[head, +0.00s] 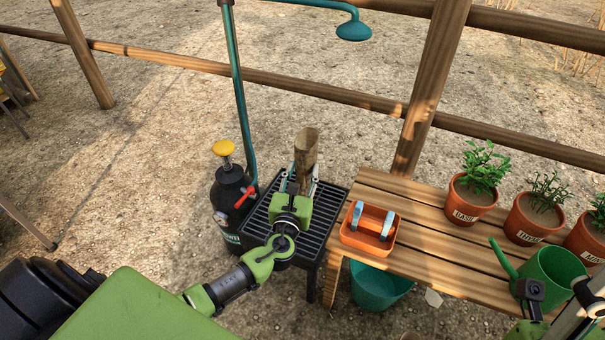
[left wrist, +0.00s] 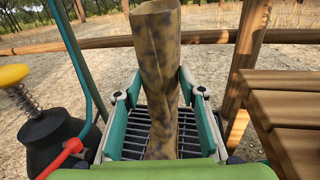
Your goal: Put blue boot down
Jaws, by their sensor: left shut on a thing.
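A tall boot (head: 306,150) stands roughly upright over a black slatted grate (head: 325,215). Its shaft looks brown and muddy with dark bluish patches, not plainly blue. My left gripper (head: 298,182) is shut on it from the near side. In the left wrist view the boot (left wrist: 160,75) rises between the two fingers, with the grate (left wrist: 133,140) below. The boot's lower end is hidden by my gripper, so I cannot tell whether it touches the grate. Parts of my right gripper (head: 572,312) show at the lower right corner; its fingertips are not clear.
A teal shower pipe (head: 241,100) and a black tank with a yellow knob (head: 223,148) stand left of the grate. Right is a wooden bench (head: 430,245) with an orange caddy (head: 362,240), herb pots (head: 470,205) and a green watering can (head: 553,268). A teal bucket (head: 378,292) sits below.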

